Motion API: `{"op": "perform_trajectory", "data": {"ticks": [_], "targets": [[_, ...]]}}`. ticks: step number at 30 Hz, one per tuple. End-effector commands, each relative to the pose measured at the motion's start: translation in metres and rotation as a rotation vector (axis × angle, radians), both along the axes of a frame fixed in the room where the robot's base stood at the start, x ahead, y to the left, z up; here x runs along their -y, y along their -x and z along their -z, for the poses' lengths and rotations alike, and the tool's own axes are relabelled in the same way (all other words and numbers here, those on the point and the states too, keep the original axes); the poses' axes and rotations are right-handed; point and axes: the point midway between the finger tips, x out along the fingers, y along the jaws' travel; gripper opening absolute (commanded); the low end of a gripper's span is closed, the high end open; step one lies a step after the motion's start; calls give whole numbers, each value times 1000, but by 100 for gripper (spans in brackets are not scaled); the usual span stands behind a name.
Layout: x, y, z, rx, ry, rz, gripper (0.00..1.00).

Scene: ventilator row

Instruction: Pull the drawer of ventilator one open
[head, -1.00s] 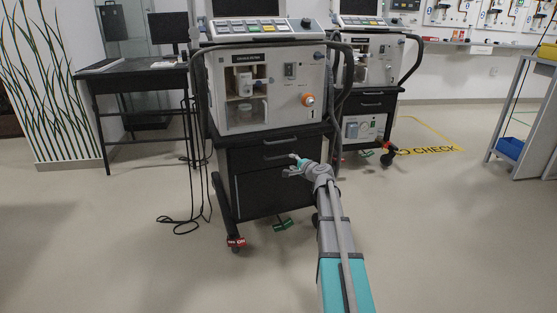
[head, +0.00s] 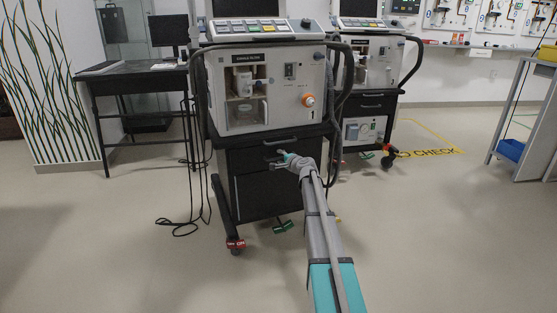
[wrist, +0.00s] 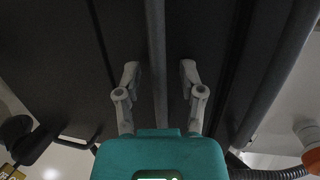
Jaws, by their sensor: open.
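Ventilator one (head: 262,90) is the near white unit marked 1, on a black cart. The drawer (head: 243,163) is in the upper cart front and looks shut. Its handle is mostly hidden behind my gripper (head: 283,159) in the head view. In the wrist view my gripper (wrist: 159,72) is open, with a finger on each side of a long grey bar, which looks like the drawer handle (wrist: 156,35). Gaps show between the bar and both fingers. I cannot tell how deep the bar sits between them.
A second ventilator (head: 368,62) on a cart stands behind to the right. A black desk (head: 130,75) is at the left. Cables (head: 185,222) lie on the floor left of the cart. Hoses (head: 345,95) hang at its right side. The floor in front is clear.

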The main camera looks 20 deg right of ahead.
Motion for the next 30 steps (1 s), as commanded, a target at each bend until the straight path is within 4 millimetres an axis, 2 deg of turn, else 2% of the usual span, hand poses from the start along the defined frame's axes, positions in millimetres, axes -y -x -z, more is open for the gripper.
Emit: {"op": "perform_trajectory", "data": {"ticks": [3,9,12,19,20,23,26,30], "targets": [[0,0,0,0,0,0,51],[0,0,0,0,0,0,14],[0,0,0,0,0,0,0],[0,0,0,0,0,0,0],[-16,2,0,0,0,-3,0],[-7,2,0,-1,-1,-5,0],[-5,7,0,-1,-2,-5,0],[-5,26,0,-1,-2,-4,0]]}}
